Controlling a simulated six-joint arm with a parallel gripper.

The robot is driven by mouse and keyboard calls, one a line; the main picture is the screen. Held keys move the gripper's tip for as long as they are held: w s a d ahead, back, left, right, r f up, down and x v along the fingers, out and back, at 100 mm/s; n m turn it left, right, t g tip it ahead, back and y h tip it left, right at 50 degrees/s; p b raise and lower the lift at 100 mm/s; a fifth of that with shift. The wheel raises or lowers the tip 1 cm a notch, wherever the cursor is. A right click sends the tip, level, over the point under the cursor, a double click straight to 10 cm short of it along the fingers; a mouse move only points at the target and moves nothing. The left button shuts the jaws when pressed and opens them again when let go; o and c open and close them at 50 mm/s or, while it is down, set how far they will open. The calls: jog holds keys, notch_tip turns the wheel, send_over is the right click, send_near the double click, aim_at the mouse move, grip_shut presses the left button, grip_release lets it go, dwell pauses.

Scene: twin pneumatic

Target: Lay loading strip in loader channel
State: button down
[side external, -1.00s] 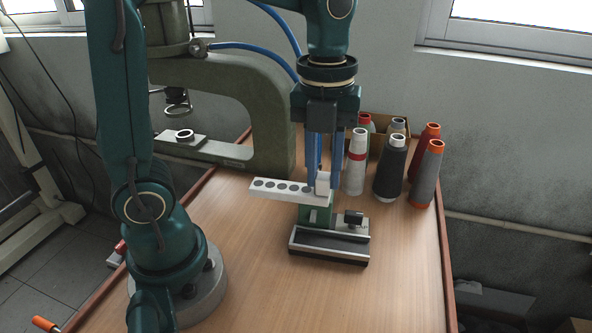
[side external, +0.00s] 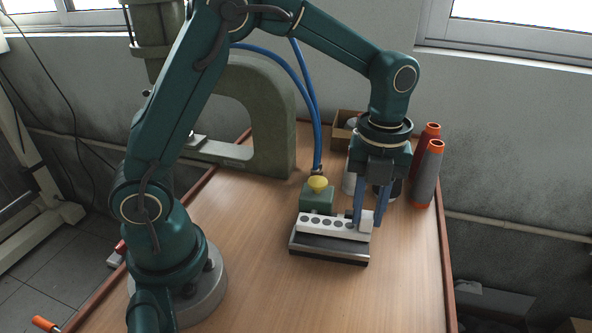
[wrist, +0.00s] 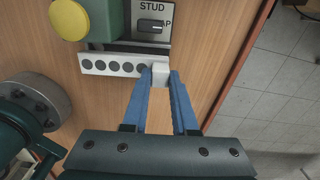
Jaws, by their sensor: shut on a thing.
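The loading strip (side external: 320,223) is a white bar with a row of dark round spots and a raised white block at its right end. My gripper (side external: 369,226) is shut on that block. In the wrist view the strip (wrist: 108,66) extends left from my gripper (wrist: 160,78). The loader (side external: 328,252) is a dark, silver-edged base at the table's middle. The strip is over its upper part and lies roughly along it. The channel is hidden beneath the strip, so I cannot tell whether the strip rests in it or hovers just above.
A green box with a yellow button (side external: 318,184) stands behind the loader, with blue hoses rising from it. Thread cones (side external: 428,175) and a cardboard box (side external: 343,129) stand at the back right. A green C-shaped press frame (side external: 270,125) is behind.

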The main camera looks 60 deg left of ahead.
jog(key=shift+f, duration=1.8)
jog(key=shift+f, duration=0.15)
jog(key=c, duration=0.7)
grip_release()
